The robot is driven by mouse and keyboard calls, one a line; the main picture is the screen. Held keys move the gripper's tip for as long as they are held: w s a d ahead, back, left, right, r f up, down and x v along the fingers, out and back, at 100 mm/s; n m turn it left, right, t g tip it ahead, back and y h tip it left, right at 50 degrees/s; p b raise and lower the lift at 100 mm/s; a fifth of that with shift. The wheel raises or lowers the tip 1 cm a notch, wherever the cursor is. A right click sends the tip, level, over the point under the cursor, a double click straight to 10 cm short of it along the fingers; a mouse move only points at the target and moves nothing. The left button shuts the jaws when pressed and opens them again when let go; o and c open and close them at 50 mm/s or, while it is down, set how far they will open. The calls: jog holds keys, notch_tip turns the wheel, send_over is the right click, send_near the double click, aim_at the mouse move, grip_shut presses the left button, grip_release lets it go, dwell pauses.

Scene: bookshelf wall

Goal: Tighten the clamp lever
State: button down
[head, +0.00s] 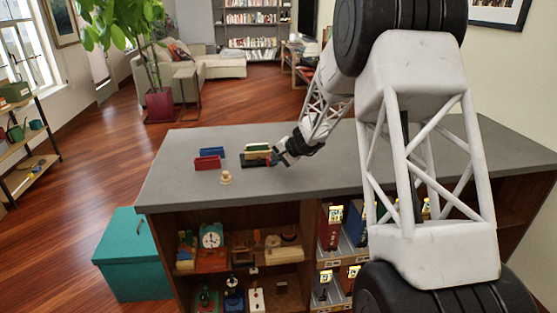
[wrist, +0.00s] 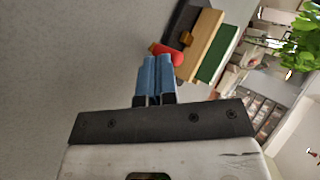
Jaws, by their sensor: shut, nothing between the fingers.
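The clamp (head: 256,163) stands on the grey counter in the head view, a dark base with a pale wooden block and a green strip. In the wrist view its dark body (wrist: 184,22), the wooden block (wrist: 201,45) and the green strip (wrist: 219,54) lie beyond my fingertips. A red rounded piece (wrist: 169,52), apparently the clamp lever, sticks out at its near side. My gripper (wrist: 153,60) has its blue fingers shut and empty, with the tips right beside the red piece. I cannot tell whether they touch. In the head view my gripper (head: 278,154) is at the clamp's right side.
A red holder (head: 207,162), a blue piece (head: 227,152) and a small wooden knob-like object (head: 226,178) stand left of the clamp. The grey counter (head: 180,190) is bare around them. Shelves below the front edge hold several objects. A teal box (head: 135,255) stands on the floor.

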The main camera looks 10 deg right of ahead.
jog(key=a+m+t+h, duration=0.2)
jog(key=m, duration=0.1)
jog(key=shift+a+m, duration=0.15)
jog(key=shift+m, duration=0.25)
jog(key=m+h, duration=0.1)
jog(key=a+m+t+h, duration=0.1)
jog(key=shift+w+a+m, duration=0.2)
jog(key=shift+m, duration=0.1)
jog(key=m+h, duration=0.1)
jog(key=w+a+m+h, duration=0.1)
jog(key=m+h, duration=0.1)
jog(key=shift+a+t, duration=0.25)
jog(key=shift+t, duration=0.15)
jog(key=shift+w+a+m+h, duration=0.2)
jog(key=shift+m+h, duration=0.15)
jog(key=shift+m, duration=0.2)
jog(key=shift+w+a+m+h, duration=0.1)
jog(key=shift+w+m+h, duration=0.1)
jog(key=shift+m+h, duration=0.25)
jog(key=shift+s+a+r, duration=0.1)
jog(key=shift+s+a, duration=0.05)
jog(key=shift+s, duration=1.9)
jog(key=v, duration=0.9)
jog(key=shift+s+r, duration=0.25)
jog(key=shift+r, duration=0.05)
